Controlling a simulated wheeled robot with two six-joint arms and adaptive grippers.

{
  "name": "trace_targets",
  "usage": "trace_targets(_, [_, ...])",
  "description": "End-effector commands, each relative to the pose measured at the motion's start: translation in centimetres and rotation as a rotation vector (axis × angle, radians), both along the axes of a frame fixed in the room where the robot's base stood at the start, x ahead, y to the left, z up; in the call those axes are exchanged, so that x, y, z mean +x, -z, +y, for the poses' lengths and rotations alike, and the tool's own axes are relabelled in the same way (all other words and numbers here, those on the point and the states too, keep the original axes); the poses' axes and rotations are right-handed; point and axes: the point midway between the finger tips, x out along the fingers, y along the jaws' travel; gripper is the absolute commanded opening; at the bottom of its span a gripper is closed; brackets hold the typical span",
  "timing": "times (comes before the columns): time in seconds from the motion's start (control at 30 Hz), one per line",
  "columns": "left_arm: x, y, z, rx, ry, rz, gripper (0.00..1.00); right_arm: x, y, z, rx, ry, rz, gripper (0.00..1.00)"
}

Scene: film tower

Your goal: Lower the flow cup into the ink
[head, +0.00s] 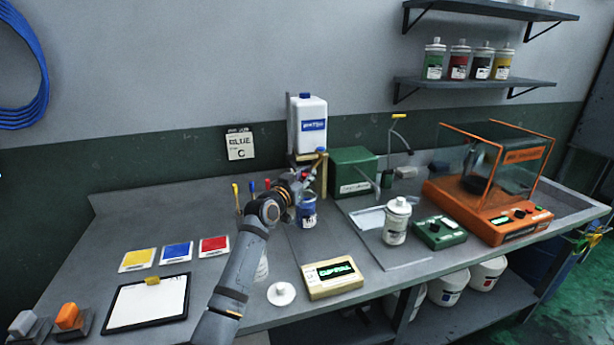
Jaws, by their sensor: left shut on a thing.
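My left gripper (300,183) is just above a blue ink can (307,213) in the middle of the bench. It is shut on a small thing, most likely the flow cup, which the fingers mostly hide. I cannot tell whether the cup touches the ink. The ink surface is hard to make out at this size. My right gripper is not in view.
A white jug (312,125) stands behind the can, with a green box (355,170) to its right. A beige display unit (332,278) and a white lid (281,293) lie in front. A white bottle (397,222) and an orange machine (490,190) stand at right.

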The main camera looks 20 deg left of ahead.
Motion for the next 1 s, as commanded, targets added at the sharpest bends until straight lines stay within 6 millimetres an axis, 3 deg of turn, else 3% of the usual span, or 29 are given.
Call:
trace_targets(0.03, [0.0, 1.0, 0.0, 0.000, 0.002, 0.019, 0.00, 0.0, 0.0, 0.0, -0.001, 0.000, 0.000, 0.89])
trace_targets(0.17, [0.0, 1.2, 0.0, 0.000, 0.003, 0.022, 0.00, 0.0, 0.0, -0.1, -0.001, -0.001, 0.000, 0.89])
trace_targets(0.2, [0.0, 1.2, -0.1, -0.001, 0.003, 0.024, 0.25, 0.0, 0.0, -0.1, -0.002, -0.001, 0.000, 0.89])
trace_targets(0.37, [0.0, 1.0, 0.0, -0.001, 0.002, 0.018, 0.47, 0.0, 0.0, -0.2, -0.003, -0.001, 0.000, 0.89])
trace_targets(0.73, [-0.6, 0.7, 0.1, 0.000, 0.001, 0.013, 0.48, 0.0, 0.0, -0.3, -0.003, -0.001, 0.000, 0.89])
trace_targets(0.87, [-2.7, 0.8, 0.5, 0.004, 0.001, 0.014, 0.48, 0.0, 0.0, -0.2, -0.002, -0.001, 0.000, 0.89])
trace_targets(1.0, [-6.2, 0.8, 1.2, 0.005, 0.001, 0.014, 0.48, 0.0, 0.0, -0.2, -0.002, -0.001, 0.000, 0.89])
